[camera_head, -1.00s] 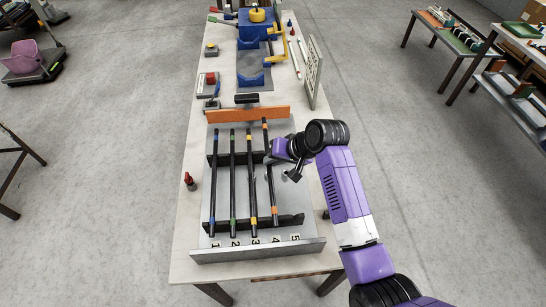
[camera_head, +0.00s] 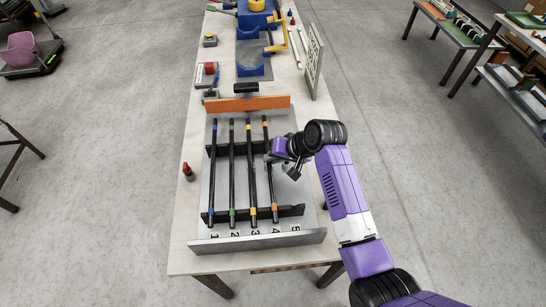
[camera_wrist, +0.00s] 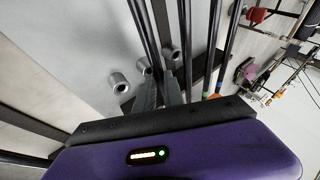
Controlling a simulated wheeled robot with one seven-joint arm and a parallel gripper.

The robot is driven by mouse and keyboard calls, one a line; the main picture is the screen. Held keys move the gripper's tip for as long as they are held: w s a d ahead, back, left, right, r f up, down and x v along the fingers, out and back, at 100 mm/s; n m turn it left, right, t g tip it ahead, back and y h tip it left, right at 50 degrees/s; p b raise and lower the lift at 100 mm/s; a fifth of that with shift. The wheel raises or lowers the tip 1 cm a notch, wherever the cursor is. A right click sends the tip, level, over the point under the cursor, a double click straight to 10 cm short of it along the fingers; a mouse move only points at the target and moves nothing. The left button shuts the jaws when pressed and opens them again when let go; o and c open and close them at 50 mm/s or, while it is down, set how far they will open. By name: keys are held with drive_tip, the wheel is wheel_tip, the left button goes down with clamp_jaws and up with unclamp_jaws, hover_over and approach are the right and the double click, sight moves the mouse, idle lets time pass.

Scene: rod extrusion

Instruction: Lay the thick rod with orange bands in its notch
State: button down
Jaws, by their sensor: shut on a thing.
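The thick rod with orange bands (camera_head: 270,178) lies along the rack in line with label 4. It is level with the other rods and spans the dark front and back notched bars; whether it is fully seated in its notches cannot be told. My gripper (camera_head: 270,158) is shut on this rod near its middle, reaching in from the right. In the wrist view my fingers (camera_wrist: 168,92) point down among dark rods, and the grip itself is partly hidden.
Rods with blue (camera_head: 213,175), green (camera_head: 232,175) and yellow (camera_head: 251,175) bands lie to the left. An orange board (camera_head: 247,103) stands at the back and a grey front plate (camera_head: 258,242) at the front. Position 5 is empty. A red bottle (camera_head: 188,172) stands left.

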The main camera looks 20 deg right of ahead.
idle(0.4)
drive_tip(key=c, duration=1.3)
unclamp_jaws()
drive_tip(key=shift+c, duration=0.2)
drive_tip(key=v, duration=0.7)
drive_tip(key=shift+s+d+r, duration=0.15)
drive_tip(key=shift+s+r, duration=0.15)
